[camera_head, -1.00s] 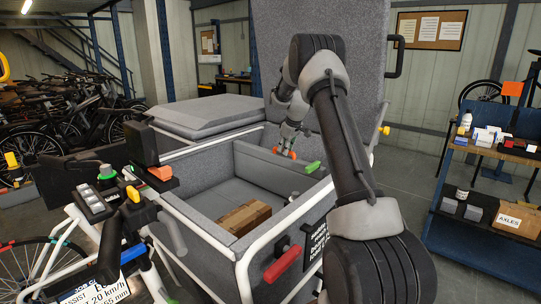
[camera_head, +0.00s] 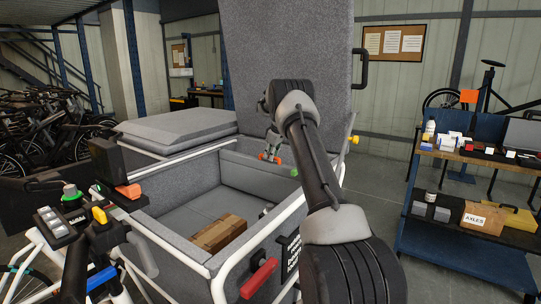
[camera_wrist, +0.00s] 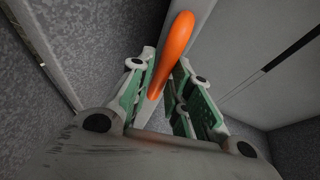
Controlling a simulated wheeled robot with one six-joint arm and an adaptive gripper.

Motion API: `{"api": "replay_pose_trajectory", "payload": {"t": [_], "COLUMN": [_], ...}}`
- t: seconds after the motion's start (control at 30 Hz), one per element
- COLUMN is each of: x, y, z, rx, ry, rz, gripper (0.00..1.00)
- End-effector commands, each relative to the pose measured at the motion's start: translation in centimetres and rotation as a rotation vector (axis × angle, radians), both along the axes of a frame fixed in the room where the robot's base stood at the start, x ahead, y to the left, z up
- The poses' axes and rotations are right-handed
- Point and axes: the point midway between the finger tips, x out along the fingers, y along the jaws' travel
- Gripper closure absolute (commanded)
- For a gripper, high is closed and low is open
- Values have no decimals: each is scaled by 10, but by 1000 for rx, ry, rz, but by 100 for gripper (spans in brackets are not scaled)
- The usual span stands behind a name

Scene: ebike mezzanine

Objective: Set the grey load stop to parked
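In the head view, only small orange bits show around the fingertips. A small green piece (camera_head: 295,172) shows just right of my gripper. I cannot read the stop's position.
The grey-lined cargo box (camera_head: 178,248) holds a brown carton (camera_head: 218,233) on its floor. A red handle (camera_head: 259,278) is on its near outside. Handlebars (camera_head: 140,253) stand at left. A blue shelf cart (camera_head: 470,262) stands at right, with open floor between.

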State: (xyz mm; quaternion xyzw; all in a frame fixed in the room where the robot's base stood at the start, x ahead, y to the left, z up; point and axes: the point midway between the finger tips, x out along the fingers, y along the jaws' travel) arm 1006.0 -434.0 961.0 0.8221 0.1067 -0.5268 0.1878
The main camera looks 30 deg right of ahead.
Motion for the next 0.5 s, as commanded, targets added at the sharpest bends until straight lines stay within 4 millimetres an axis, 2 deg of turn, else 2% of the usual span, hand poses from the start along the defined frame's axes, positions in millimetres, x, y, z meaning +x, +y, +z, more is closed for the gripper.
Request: {"api": "replay_pose_trajectory", "payload": {"t": [0.03,0.1,0.37,0.5], "x": [0,0,0,-4], "y": [-4,-3,-1,-1], "z": [2,2,1,10], "rx": [-5,-4,-1,-1], "ry": [-6,-6,-3,-3], "rz": [-3,-3,-2,-3], "gripper": [72,63,63,63]}}
